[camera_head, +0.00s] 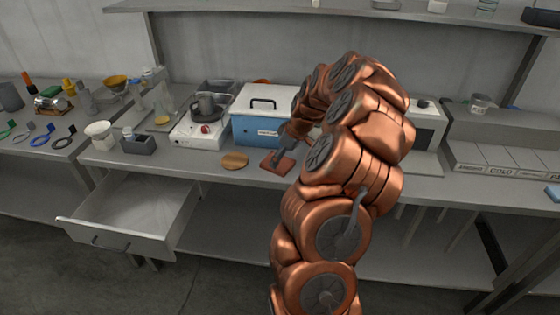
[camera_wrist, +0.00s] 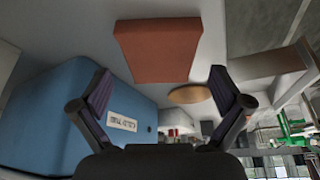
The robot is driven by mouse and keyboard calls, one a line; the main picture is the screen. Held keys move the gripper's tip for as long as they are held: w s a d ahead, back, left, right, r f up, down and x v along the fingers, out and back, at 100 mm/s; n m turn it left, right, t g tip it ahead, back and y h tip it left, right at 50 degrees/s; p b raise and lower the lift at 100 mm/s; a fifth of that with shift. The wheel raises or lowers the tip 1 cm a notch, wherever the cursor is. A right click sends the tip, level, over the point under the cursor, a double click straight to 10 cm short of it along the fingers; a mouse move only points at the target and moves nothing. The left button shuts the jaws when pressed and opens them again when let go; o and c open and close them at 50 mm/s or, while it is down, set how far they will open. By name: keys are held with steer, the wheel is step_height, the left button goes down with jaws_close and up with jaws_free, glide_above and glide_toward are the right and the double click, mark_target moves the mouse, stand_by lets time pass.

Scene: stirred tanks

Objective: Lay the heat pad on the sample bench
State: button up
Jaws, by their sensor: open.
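The heat pad, as I take it, is a flat reddish-brown square (camera_head: 270,164) on the grey bench in front of a blue box. In the wrist view the pad (camera_wrist: 157,50) lies ahead of my gripper (camera_wrist: 160,78), roughly centred between its spread fingers. The fingers are open and nothing is held between them. In the head view my gripper (camera_head: 285,153) is at the pad's upper right and covers part of it; I cannot tell if it touches. A grey bench (camera_head: 215,171) carries the pad; which surface is the sample bench is not marked.
The blue box (camera_head: 259,130) with white lid stands close behind the pad. A round tan disc (camera_head: 234,160) lies left of it, and a white hot plate (camera_head: 196,134) with a pot stands behind. An open drawer (camera_head: 135,210) juts out at lower left. Another bench (camera_head: 15,145) holds tools.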

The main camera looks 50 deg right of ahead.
steer(key=a+b+v, duration=0.1)
steer(key=b+v, duration=0.1)
steer(key=v, duration=0.7)
steer(key=s+a+r+n+g+y, duration=0.1)
steer(key=s+a+r, duration=0.1)
steer(key=a, duration=1.1)
steer(key=s+a+r+g, duration=0.2)
steer(key=a, duration=1.2)
steer(key=s+a+f+m+g, duration=0.1)
steer(key=s+a, duration=0.2)
steer(key=s, duration=0.4)
steer(key=s+a+f+m+g+h, duration=0.1)
steer(key=s+a+f, duration=0.1)
steer(key=s+a, duration=0.2)
steer(key=s+a+f+m+g+h, duration=0.1)
steer(key=s+a+f, duration=0.1)
steer(key=s, duration=0.8)
steer(key=shift+s+a+f, duration=0.25)
steer(key=shift+a, duration=0.55)
steer(key=shift+r, duration=0.15)
steer(key=shift+r+p, duration=0.55)
steer(key=shift+p, duration=0.2)
